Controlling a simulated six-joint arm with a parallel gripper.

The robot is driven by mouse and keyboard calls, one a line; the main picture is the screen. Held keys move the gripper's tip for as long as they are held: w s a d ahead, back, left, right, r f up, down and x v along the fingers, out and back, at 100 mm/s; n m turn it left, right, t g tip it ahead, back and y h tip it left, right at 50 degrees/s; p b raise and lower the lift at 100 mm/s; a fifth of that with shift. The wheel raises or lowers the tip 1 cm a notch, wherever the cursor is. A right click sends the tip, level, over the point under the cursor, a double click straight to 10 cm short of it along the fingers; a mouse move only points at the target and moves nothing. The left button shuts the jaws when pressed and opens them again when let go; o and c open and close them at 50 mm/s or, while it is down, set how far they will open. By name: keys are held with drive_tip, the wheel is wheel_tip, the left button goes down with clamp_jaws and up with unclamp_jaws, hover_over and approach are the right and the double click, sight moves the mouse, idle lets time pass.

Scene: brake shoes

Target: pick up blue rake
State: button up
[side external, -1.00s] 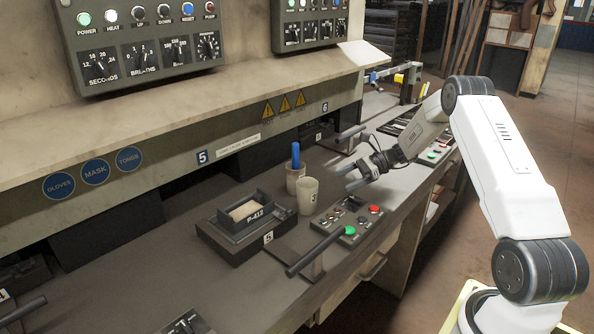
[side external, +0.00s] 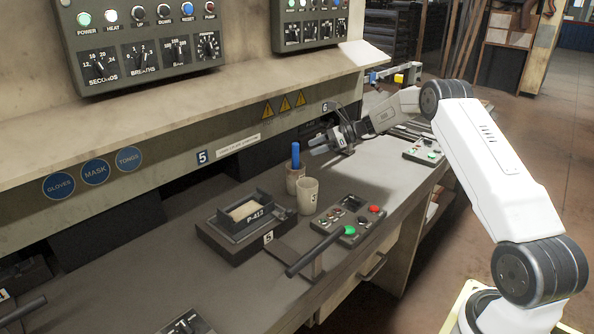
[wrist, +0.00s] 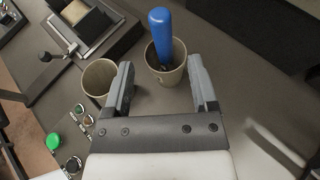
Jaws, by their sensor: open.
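The blue rake's handle (side external: 295,155) stands upright in the rear beige cup (side external: 295,178). In the wrist view the blue handle (wrist: 161,36) leans slightly inside the cup (wrist: 165,72), and its lower end is hidden in the cup. My gripper (side external: 316,146) is open and empty, to the right of the handle and apart from it. In the wrist view my gripper's fingers (wrist: 160,80) point toward the cup, with the handle between their lines and beyond their tips.
A second beige cup (side external: 308,196) stands just in front. A button panel (side external: 348,220) and a dark lever (side external: 315,250) lie in front. The overhanging shelf (side external: 150,115) is behind.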

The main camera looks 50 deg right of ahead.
sight(295, 168)
drive_tip(key=shift+w+a+f, duration=0.1)
drive_tip(key=shift+w+a, duration=0.4)
drive_tip(key=shift+w, duration=0.15)
drive_tip(key=shift+w+a+f, duration=0.1)
drive_tip(key=shift+w+a, duration=0.35)
drive_tip(key=shift+w, duration=0.2)
drive_tip(key=x, duration=0.5)
drive_tip(key=shift+a, duration=0.15)
clamp_jaws()
